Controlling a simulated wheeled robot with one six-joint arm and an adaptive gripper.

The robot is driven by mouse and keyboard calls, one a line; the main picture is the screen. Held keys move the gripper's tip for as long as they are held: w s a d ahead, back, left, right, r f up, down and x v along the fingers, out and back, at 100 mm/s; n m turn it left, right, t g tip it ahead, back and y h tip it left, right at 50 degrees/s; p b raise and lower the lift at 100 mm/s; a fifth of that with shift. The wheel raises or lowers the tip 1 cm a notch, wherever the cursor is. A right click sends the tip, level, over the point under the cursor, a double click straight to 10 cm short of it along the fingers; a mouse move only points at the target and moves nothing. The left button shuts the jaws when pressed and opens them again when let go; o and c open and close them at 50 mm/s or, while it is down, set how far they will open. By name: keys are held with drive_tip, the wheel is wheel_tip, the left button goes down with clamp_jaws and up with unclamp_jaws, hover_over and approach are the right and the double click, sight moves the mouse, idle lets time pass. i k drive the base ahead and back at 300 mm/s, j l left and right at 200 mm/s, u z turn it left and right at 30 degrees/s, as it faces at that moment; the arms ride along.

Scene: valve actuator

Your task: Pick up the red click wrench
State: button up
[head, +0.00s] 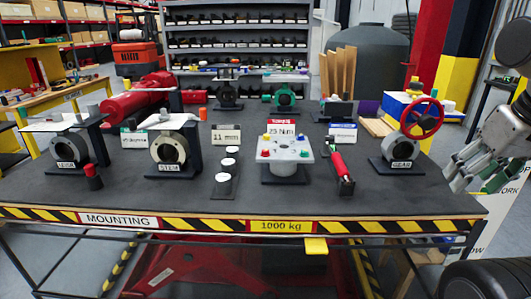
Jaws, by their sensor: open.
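My gripper (460,172) is at the right edge of the view, open and empty. It hangs beside the table's right end, well to the right of the wrench and apart from it.
The dark table (130,190) has a striped front edge. Left of the wrench stands a pale plate with coloured knobs (287,149). Between wrench and gripper stands a valve (402,150) with a red handwheel (421,117). Bare tabletop lies in front of the wrench.

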sight(330, 148)
drive_tip(key=j+z, duration=1.15)
drive_tip(key=k+j, duration=0.05)
drive_tip(key=j, duration=0.05)
